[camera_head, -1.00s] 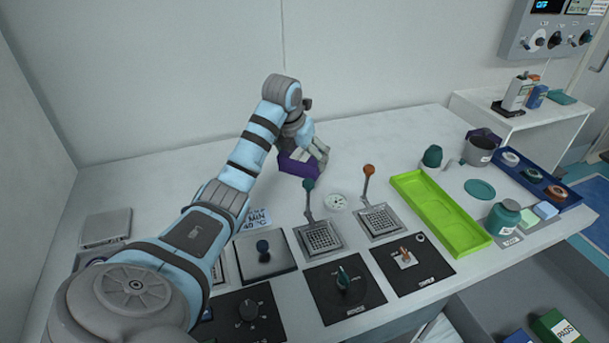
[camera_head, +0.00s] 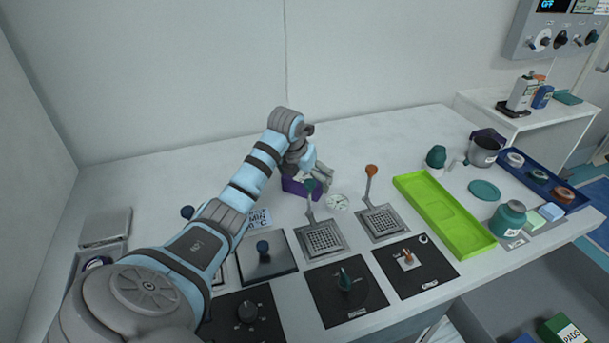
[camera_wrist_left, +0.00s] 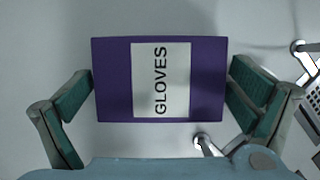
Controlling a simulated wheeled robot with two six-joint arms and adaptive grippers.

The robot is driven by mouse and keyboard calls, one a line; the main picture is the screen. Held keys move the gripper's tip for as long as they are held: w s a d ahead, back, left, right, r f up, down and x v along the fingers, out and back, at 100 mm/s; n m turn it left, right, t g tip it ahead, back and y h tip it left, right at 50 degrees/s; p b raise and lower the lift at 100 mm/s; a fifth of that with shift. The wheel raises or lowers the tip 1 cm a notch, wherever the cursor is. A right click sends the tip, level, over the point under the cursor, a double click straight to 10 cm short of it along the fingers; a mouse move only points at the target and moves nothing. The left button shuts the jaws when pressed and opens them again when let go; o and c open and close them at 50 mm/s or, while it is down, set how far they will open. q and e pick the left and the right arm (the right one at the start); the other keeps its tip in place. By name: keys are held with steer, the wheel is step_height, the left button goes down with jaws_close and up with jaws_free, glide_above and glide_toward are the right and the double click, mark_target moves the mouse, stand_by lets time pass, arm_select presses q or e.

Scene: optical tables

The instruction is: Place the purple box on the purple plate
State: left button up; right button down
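The purple box (camera_head: 291,188), with a white "GLOVES" label, is under my left gripper (camera_head: 315,180) behind the left lever in the head view. In the left wrist view the purple box (camera_wrist_left: 112,82) lies between the two fingers, whose tips meet its left and right edges. My left gripper appears shut on it. Whether the box touches the surface below cannot be told. No purple plate is clearly seen. My right gripper is not in view.
Two levers on metal bases (camera_head: 319,239) (camera_head: 382,222) stand close in front of the box. A green tray (camera_head: 445,214), teal plate (camera_head: 484,190), teal jar (camera_head: 508,218) and blue tray (camera_head: 575,199) are to the right. The tabletop behind the box is clear.

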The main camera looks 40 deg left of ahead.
arm_select(q)
steer(key=shift+r, duration=0.1)
steer(key=w+p+v, duration=0.1)
steer(key=p+v, duration=0.4)
steer(key=v, duration=1)
steer(key=b+x, duration=0.2)
steer(key=x, duration=0.3)
steer(key=b+x, duration=0.2)
steer(key=x, duration=0.3)
steer(key=b+x, duration=0.1)
steer(key=x, duration=0.4)
steer(key=shift+s+a+f+b, duration=0.1)
steer(key=shift+s+f+b, duration=0.1)
steer(key=shift+s+b, duration=0.2)
steer(key=shift+r, duration=0.1)
steer(key=c, duration=1.2)
steer(key=shift+o, duration=0.2)
steer(key=shift+r, duration=0.1)
step_height(320, 180, up, 13)
steer(key=p, duration=0.3)
step_height(320, 180, up, 7)
steer(key=p, duration=0.4)
glide_above(305, 175)
steer(key=shift+a, duration=0.1)
